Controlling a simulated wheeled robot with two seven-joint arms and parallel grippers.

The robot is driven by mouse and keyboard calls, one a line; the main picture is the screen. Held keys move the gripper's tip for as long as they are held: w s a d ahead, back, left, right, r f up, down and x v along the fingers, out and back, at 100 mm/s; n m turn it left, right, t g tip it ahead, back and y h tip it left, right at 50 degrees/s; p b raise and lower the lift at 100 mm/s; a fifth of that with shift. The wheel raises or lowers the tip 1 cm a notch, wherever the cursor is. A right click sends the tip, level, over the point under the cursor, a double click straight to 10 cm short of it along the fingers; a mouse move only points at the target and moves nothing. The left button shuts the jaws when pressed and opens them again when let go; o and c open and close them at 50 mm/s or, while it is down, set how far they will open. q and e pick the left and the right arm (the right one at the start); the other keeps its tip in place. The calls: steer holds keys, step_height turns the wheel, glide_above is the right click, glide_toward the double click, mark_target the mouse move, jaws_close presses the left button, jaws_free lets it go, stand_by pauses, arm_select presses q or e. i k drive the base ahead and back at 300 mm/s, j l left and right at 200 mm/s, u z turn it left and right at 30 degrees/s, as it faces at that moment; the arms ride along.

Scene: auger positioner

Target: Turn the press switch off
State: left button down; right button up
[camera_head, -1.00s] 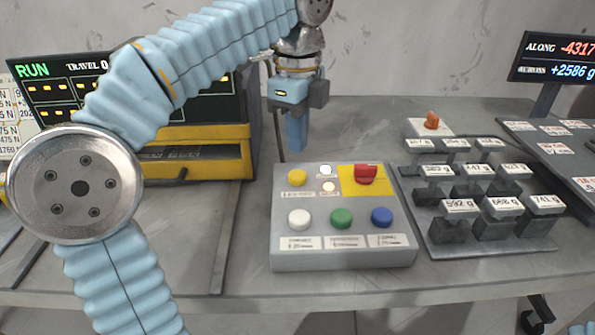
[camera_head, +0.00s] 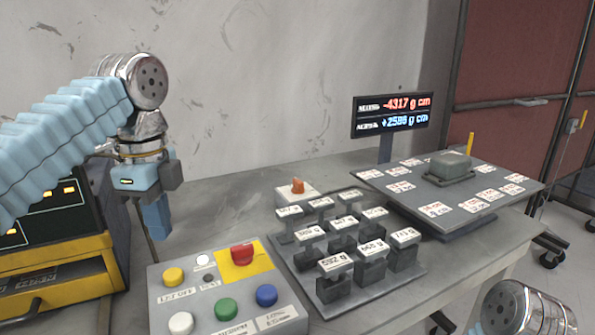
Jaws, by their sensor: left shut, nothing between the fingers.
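My left gripper (camera_head: 156,218) is shut and empty, pointing down above the table behind the grey control box (camera_head: 160,302). It is apart from the box. The box has a red switch (camera_head: 242,253) on a yellow plate, a yellow button (camera_head: 173,277), and white (camera_head: 181,323), green (camera_head: 226,309) and blue (camera_head: 267,295) buttons. An orange switch (camera_head: 297,185) on a small white base stands behind the weights. I cannot tell from the labels which control is the press switch. My right gripper is out of view.
A tray of several labelled weights (camera_head: 336,263) lies right of the box. A labelled plate (camera_head: 362,177) carries a grey block (camera_head: 450,165). A display (camera_head: 392,116) stands behind it. A yellow and black machine (camera_head: 70,269) is at left. Bare table lies behind the box.

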mark_target(242, 255)
steer(key=k, duration=1.5)
